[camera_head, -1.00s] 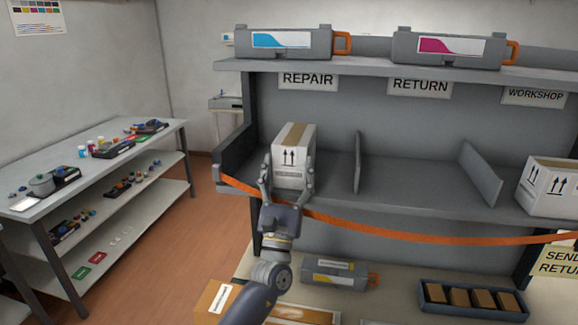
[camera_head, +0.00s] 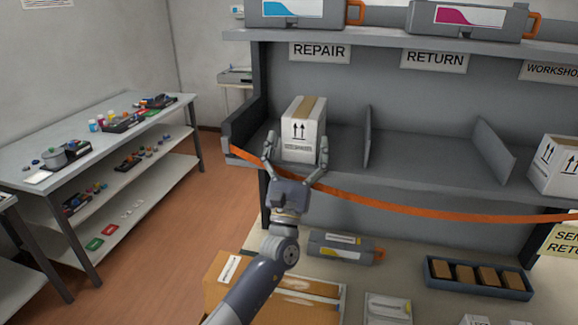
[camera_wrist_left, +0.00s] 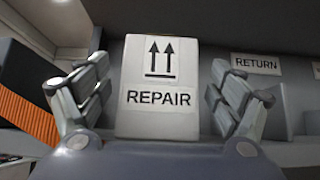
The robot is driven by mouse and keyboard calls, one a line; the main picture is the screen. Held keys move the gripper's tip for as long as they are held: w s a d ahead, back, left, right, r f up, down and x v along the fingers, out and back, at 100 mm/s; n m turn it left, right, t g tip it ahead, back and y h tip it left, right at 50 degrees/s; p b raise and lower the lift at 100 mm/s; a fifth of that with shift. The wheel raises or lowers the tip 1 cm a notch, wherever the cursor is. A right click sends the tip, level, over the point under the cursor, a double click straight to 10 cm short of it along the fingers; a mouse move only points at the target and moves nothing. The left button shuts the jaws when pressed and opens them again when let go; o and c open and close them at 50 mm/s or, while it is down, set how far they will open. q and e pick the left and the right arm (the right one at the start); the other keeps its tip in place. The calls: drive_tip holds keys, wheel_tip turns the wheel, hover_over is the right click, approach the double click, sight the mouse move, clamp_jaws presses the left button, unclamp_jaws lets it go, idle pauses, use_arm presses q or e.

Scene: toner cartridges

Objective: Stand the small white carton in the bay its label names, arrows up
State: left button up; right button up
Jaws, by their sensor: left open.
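The small white carton (camera_head: 303,130) stands upright in the bay under the REPAIR sign (camera_head: 319,52), with a tan tape strip on top. Its front face shows two arrows pointing up. In the left wrist view the carton (camera_wrist_left: 160,85) reads REPAIR below the arrows. My left gripper (camera_head: 296,160) is open, with one finger on each side of the carton's front. In the left wrist view both fingers (camera_wrist_left: 160,105) stand apart from the carton's sides, with gaps showing. The carton's back and base are mostly hidden. My right gripper is not in view.
An orange strap (camera_head: 420,213) runs across the shelf front, passing by my left gripper. Grey dividers (camera_head: 367,137) split the shelf. Another white carton (camera_head: 556,166) stands in the right bay. Toner cartridges (camera_head: 468,20) lie on the top shelf. The RETURN bay looks empty.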

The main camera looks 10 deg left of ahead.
use_arm(q)
drive_tip(key=shift+s+f+b, duration=0.2)
drive_tip(key=shift+s+f, duration=0.2)
drive_tip(key=shift+f, duration=0.25)
drive_tip(key=shift+s+f+b, duration=0.2)
drive_tip(key=shift+s+f, duration=0.15)
drive_tip(key=shift+f, duration=0.25)
drive_tip(key=shift+s+r+p, duration=0.45)
drive_tip(key=shift+s+p, duration=0.25)
drive_tip(key=shift+s, duration=0.15)
drive_tip(key=s+p, duration=0.1)
drive_tip(key=s, duration=0.9)
drive_tip(key=shift+s, duration=0.15)
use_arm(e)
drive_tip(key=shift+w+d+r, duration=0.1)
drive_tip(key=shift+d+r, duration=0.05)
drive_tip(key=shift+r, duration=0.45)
use_arm(q)
drive_tip(key=shift+f, duration=0.1)
